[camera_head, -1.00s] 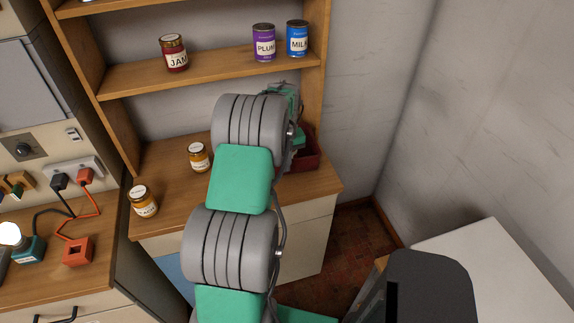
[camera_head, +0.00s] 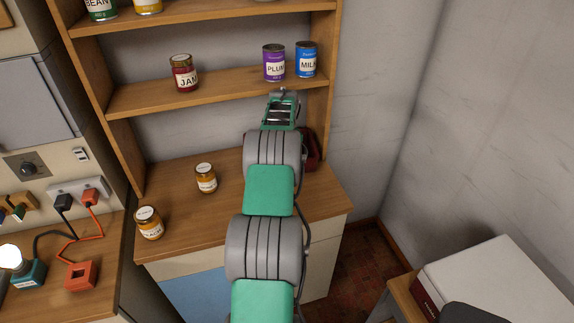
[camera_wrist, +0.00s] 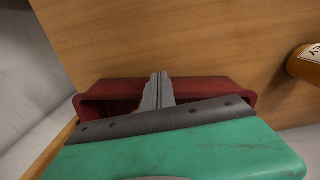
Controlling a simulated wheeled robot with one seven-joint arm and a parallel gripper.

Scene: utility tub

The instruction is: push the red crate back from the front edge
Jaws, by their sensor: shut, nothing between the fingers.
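The red crate (camera_head: 312,152) is on the wooden counter at the right end, below the shelves. In the head view the fingertips are hidden.
A shelf above holds a jam jar (camera_head: 184,74), a purple can (camera_head: 274,63) and a blue can (camera_head: 306,60). The cabinet's side panel is right of the crate.

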